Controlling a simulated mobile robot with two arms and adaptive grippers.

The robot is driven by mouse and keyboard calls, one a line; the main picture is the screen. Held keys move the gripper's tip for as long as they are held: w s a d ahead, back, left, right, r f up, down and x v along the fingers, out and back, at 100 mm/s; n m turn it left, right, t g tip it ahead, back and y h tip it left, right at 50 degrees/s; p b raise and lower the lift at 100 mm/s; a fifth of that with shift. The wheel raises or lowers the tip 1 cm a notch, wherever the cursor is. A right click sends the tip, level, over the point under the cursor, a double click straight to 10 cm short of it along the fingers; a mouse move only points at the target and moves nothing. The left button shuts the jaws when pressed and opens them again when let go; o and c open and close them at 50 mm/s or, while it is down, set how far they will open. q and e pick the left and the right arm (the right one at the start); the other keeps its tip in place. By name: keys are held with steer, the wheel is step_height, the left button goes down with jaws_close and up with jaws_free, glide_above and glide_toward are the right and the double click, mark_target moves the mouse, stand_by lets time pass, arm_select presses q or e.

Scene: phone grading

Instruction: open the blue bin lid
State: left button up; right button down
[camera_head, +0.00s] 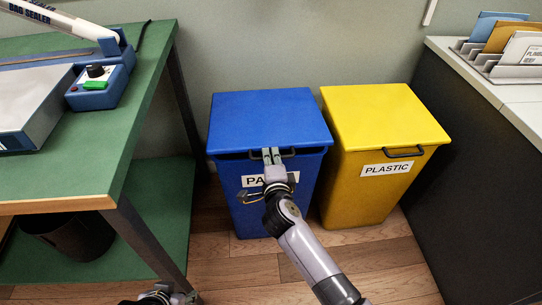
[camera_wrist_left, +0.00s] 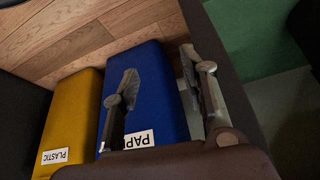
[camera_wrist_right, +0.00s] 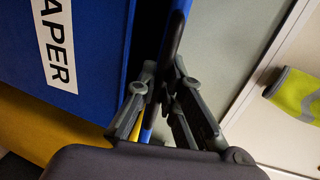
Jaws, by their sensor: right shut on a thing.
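The blue bin (camera_head: 246,210) stands on the floor beside the green bench, with a partly covered paper label on its front. Its blue lid (camera_head: 268,115) lies over the top, and a dark gap shows under its front edge. My right gripper (camera_head: 271,154) is shut on the dark lid handle (camera_head: 289,154) at the front edge. The right wrist view shows its fingers (camera_wrist_right: 165,66) close around the dark handle. My left gripper (camera_head: 160,296) is low at the bottom edge, away from the bin. In the left wrist view its fingers (camera_wrist_left: 159,62) are apart and empty.
A yellow plastic bin (camera_head: 365,195) stands close on the right, its lid down. The green bench (camera_head: 120,150) with a bag sealer (camera_head: 95,85) is on the left. A dark cabinet (camera_head: 470,170) is on the right. Wooden floor (camera_head: 235,270) is clear in front.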

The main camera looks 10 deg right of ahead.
arm_select(q)
steer(key=s+a+f+g+p, duration=0.15)
steer(key=s+f+p, duration=0.3)
steer(key=f, duration=0.45)
steer(key=s+f+g+p, duration=0.2)
steer(key=s+f+p, duration=0.3)
steer(key=f, duration=0.4)
steer(key=s+a+p, duration=0.3)
steer(key=s+p, duration=0.7)
steer(key=s, duration=0.4)
step_height(320, 180, up, 7)
steer(key=p, duration=0.6)
steer(key=shift+r+g+y+p, duration=0.2)
steer(key=shift+g+y+p, duration=0.15)
steer(key=shift+g, duration=0.1)
arm_select(e)
steer(key=w+r, duration=0.3)
steer(key=r, duration=0.6)
steer(key=w+r+g, duration=0.1)
steer(key=w+r, duration=0.3)
steer(key=r, duration=0.5)
steer(key=shift+r, duration=0.25)
